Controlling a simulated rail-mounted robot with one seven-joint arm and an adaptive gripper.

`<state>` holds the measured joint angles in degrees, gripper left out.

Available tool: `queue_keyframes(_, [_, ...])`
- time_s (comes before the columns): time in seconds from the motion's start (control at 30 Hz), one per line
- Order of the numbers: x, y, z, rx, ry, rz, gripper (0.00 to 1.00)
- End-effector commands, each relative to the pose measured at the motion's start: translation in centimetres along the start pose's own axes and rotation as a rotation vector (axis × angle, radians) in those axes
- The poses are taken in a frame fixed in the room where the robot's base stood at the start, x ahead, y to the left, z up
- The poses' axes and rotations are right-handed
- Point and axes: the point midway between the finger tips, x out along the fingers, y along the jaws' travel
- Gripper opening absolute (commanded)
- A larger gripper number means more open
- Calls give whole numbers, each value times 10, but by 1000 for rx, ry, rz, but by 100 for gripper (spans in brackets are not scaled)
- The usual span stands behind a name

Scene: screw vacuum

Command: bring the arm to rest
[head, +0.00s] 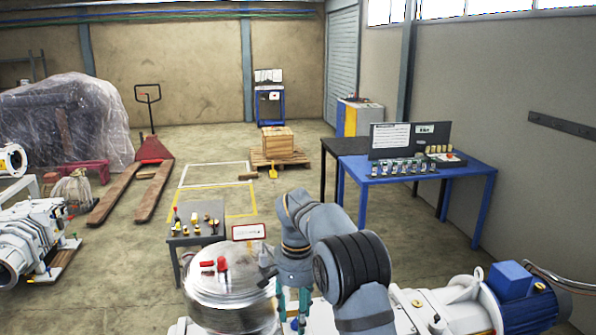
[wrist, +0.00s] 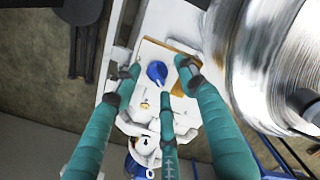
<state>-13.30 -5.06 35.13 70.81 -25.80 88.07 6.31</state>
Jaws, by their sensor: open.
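My arm reaches from the lower right of the head view, and its grey and black links bend over the front machinery. My gripper (head: 292,305) has teal fingers that point down, just right of a shiny metal drum (head: 228,300). In the wrist view my gripper (wrist: 162,78) shows its teal fingers spread apart, with nothing held between them. Beyond the fingertips lies a white machine part with a blue cap (wrist: 157,72). I cannot tell how far below the fingers it is. The drum's curved metal side (wrist: 270,60) is close on the right of the wrist view.
Red pieces (head: 221,264) sit on the drum's lid. A small tool table (head: 190,238) stands behind it. A blue workbench (head: 415,171) with small parts is at the right, and a blue motor (head: 520,283) at the lower right. Open floor (head: 130,270) lies at the left.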

Motion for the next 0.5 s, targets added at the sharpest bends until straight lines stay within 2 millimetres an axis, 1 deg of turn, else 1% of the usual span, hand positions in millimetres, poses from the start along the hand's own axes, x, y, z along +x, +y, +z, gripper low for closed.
queue_keyframes(0.1, [-1,0,0,-165,-2,1,41])
queue_keyframes(0.5, [-1,-4,2,-731,-1,0,41])
